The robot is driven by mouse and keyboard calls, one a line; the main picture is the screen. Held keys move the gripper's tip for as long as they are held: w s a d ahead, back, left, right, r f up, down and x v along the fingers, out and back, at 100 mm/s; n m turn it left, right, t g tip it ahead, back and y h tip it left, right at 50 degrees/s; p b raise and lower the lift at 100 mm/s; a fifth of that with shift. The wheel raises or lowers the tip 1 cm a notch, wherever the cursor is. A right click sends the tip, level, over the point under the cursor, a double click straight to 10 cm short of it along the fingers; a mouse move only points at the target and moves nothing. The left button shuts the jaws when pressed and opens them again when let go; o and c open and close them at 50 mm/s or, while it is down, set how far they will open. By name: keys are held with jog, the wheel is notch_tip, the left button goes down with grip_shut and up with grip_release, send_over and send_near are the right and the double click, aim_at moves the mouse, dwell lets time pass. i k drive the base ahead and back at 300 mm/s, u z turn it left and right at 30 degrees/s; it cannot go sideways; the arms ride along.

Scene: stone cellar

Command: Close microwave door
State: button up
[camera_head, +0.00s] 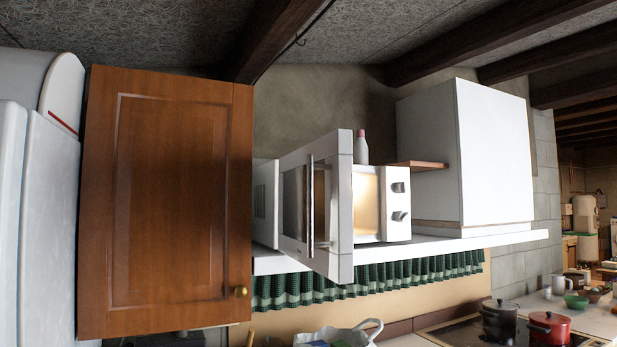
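A white microwave (396,203) stands on a white shelf in the middle of the head view. Its door (345,205) is swung open toward me, with a vertical metal handle (311,205) on its outer face. The lit interior (365,202) shows to the right of the door's edge, and two knobs sit on the panel at the right. The door hides part of the microwave's left side. My gripper is not in view.
A wooden cabinet door (168,200) stands open close on the left. A white bottle (361,148) with a pink cap is behind the microwave door's top edge. A white hood (490,155) is on the right. Pots, including a red pot (549,328), stand on the cooktop below.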

aim_at(315, 197)
jog(key=k, duration=0.3)
jog(key=u, duration=1.65)
jog(key=i, duration=0.5)
jog(key=z, duration=0.1)
